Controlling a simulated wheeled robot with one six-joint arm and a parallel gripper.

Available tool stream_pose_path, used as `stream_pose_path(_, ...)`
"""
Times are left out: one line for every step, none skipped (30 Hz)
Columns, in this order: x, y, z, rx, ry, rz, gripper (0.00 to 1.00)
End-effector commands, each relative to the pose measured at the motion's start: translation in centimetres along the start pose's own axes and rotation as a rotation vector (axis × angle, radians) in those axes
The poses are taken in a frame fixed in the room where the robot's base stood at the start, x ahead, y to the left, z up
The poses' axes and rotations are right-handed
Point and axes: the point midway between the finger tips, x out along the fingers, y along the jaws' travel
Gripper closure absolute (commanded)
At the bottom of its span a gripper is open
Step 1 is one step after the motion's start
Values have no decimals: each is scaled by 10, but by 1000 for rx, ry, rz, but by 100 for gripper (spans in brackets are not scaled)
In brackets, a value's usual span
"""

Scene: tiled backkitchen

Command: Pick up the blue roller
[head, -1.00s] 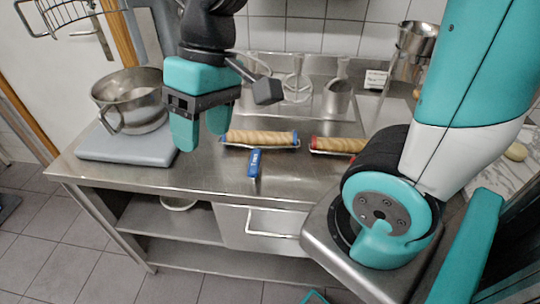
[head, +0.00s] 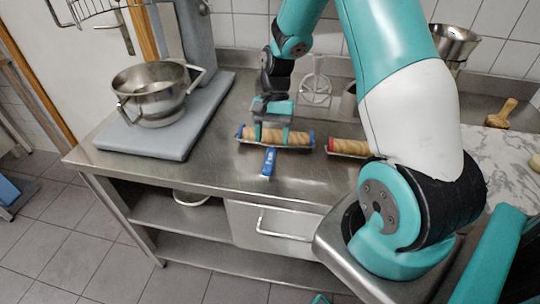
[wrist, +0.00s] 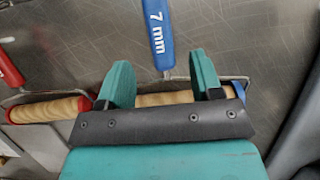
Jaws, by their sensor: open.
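The blue roller is a ridged tan cylinder (head: 268,137) with blue ends and a blue handle (head: 269,161) pointing toward the counter's front edge. It lies on the steel counter. In the wrist view its handle (wrist: 159,35), marked "7 mm", points up the picture. My gripper (head: 271,133) is open and low over the cylinder. In the wrist view the two teal fingers of my gripper (wrist: 162,80) stand apart along the cylinder, with the handle's line between them. They hide parts of the cylinder; I cannot tell whether they touch it.
A red-ended roller (head: 348,147) lies close to the right; its red handle (wrist: 9,70) shows in the wrist view. A steel bowl (head: 152,97) stands on a grey mixer base (head: 183,140) at left. The counter front (head: 200,172) is clear.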

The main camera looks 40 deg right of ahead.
Motion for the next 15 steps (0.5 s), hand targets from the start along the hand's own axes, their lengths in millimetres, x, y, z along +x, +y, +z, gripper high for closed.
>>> stream_pose_path(8,0,1,-1,-4,2,40)
stream_pose_path(12,0,1,-2,-3,1,40)
stream_pose_path(17,0,1,-1,-3,1,40)
stream_pose_path(20,0,1,-1,-2,0,40)
stream_pose_path(22,0,1,-1,-2,1,40)
stream_pose_path(24,0,0,-1,-1,0,40)
stream_pose_path(26,0,0,-1,-1,0,40)
stream_pose_path(27,0,0,-1,-1,0,40)
stream_pose_path(30,0,0,0,-2,1,40)
stream_pose_path(33,0,0,0,-2,1,40)
stream_pose_path(37,0,-1,0,-3,2,40)
stream_pose_path(42,0,-1,0,-4,3,40)
stream_pose_path(47,0,-2,0,-4,2,40)
stream_pose_path(51,0,-3,0,-4,3,40)
stream_pose_path(57,0,-4,-1,-4,2,40)
